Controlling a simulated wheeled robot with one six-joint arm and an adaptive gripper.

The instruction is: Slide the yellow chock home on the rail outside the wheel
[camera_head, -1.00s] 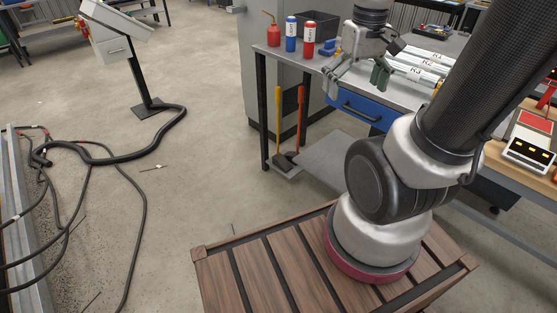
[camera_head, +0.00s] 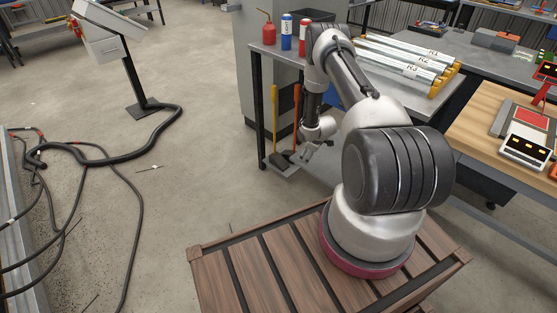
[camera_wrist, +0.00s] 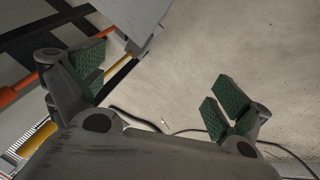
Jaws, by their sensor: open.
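I make out no yellow chock, rail or wheel in these frames. My gripper (camera_head: 308,150) hangs low beside the near end of the grey workbench in the head view, in front of the two long-handled tools. In the wrist view my gripper (camera_wrist: 160,86) is open, its green-padded fingers wide apart with nothing between them. Bare floor shows beyond the fingers.
An orange handle (camera_head: 296,118) and a yellow handle (camera_head: 275,120) stand by the grey workbench (camera_head: 398,84). It bears bottles and white tubes (camera_head: 405,62) with yellow ends. Black cables (camera_head: 105,160) lie on the floor at left, around a control stand (camera_head: 133,85). The floor between is mostly clear.

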